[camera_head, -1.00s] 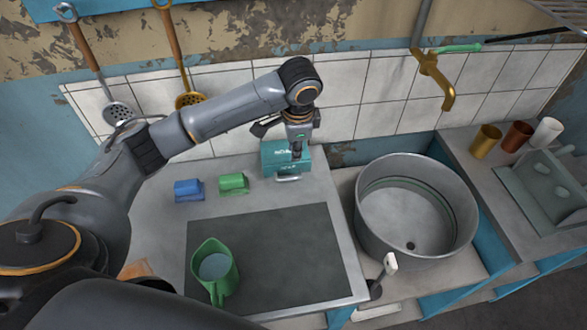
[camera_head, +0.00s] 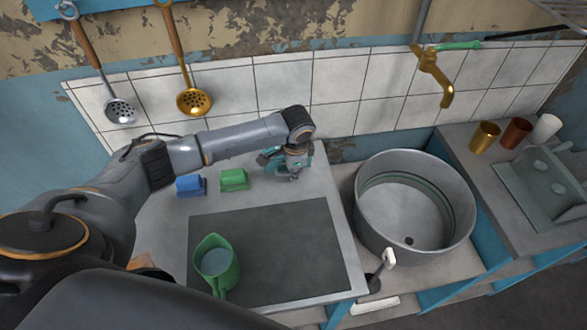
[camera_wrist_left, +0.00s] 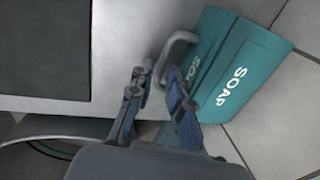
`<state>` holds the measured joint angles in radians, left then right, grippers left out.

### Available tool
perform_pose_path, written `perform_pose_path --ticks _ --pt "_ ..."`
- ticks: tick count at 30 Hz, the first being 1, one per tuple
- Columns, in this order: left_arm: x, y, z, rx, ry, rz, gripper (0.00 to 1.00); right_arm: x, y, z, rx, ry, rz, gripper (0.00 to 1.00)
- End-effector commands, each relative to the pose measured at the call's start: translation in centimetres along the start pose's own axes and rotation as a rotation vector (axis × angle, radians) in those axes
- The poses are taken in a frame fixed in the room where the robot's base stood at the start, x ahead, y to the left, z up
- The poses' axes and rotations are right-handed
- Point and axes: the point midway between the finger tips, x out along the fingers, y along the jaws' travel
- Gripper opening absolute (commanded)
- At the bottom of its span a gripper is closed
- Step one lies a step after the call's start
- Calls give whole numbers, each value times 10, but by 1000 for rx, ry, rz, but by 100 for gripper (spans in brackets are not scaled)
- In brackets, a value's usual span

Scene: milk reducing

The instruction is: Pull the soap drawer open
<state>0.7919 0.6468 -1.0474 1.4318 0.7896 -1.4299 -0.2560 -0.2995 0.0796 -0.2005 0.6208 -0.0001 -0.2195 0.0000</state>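The teal soap box (camera_head: 268,157) stands at the back of the counter against the tiles, largely hidden behind my left gripper (camera_head: 292,172). The left wrist view shows the box (camera_wrist_left: 245,45) with white SOAP lettering and a pale curved drawer handle (camera_wrist_left: 178,40). I cannot tell whether the drawer is fully shut. In that view my left gripper (camera_wrist_left: 157,76) is open, its two fingers apart, with the handle's near end reaching to the gap between the fingertips. Contact cannot be made out. My right gripper is not in view.
A blue block (camera_head: 190,186) and a green block (camera_head: 234,180) lie left of the soap box. A green jug (camera_head: 217,265) stands on the dark mat (camera_head: 290,250). A round metal basin (camera_head: 412,210) is at the right. The counter just in front of the box is clear.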

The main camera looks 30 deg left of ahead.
Motion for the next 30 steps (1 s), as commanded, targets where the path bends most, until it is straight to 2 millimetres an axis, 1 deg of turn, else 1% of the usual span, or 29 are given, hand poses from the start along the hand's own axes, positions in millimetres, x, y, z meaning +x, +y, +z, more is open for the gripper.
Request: perform_pose_path --ticks 3,4,5,6,7,14,17,20,24,27,30 --pt "0 0 0 0 0 0 19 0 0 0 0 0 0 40" --pt "0 0 0 0 0 0 17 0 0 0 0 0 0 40" --pt "0 0 0 0 0 0 11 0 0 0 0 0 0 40" --pt "0 0 0 0 0 1 2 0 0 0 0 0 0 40" --pt "0 0 0 0 0 1 0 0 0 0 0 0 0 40" --pt "0 0 0 0 0 1 0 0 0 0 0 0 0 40" --pt "-2 2 0 0 -1 2 0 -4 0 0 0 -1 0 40" --pt "-7 13 0 1 -2 5 0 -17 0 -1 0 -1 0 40" --pt "-14 37 1 3 -4 8 0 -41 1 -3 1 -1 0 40" --pt "-16 53 0 3 -3 8 0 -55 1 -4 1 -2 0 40" --pt "-17 65 0 2 -3 6 0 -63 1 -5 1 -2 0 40"
